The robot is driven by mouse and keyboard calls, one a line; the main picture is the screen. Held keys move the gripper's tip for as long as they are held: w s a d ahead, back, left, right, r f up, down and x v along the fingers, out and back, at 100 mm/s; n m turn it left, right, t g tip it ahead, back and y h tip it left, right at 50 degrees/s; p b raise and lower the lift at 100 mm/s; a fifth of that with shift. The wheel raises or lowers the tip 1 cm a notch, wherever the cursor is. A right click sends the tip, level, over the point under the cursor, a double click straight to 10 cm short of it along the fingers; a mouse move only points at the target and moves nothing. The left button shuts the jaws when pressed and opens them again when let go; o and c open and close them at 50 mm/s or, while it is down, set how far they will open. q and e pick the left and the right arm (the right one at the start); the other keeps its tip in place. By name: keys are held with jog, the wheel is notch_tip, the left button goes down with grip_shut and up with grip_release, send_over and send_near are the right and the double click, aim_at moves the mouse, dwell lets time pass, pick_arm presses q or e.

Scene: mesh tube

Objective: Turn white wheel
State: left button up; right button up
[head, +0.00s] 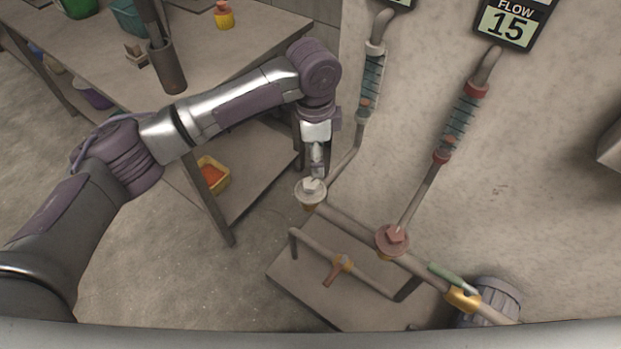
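The white wheel (309,194) is a small pale disc with a raised middle, at the lower end of the pipe with the left mesh tube (371,88). My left gripper (316,176) points down from the wrist right above the wheel. Its fingertips are at the wheel's raised middle and look very near or touching it. The fingers are small and seen from above, so I cannot tell whether they are open or shut. My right gripper is not in view.
A red wheel (392,239) sits to the right, below another mesh tube (461,122). A display (509,23) reading FLOW 15 hangs on the wall. A pipe with a yellow fitting (462,299) runs low right. A workbench (235,45) stands at the left.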

aim_at(310, 182)
pick_arm(q)
jog(key=shift+y, duration=0.3)
jog(key=f, duration=0.4)
jog(key=w+a+f, duration=0.1)
jog(key=f, duration=0.3)
jog(key=w+f, duration=0.1)
jog(key=f, duration=0.2)
jog(key=shift+a+f+b, duration=0.2)
jog(key=shift+f+b, duration=0.1)
jog(key=shift+f, duration=0.1)
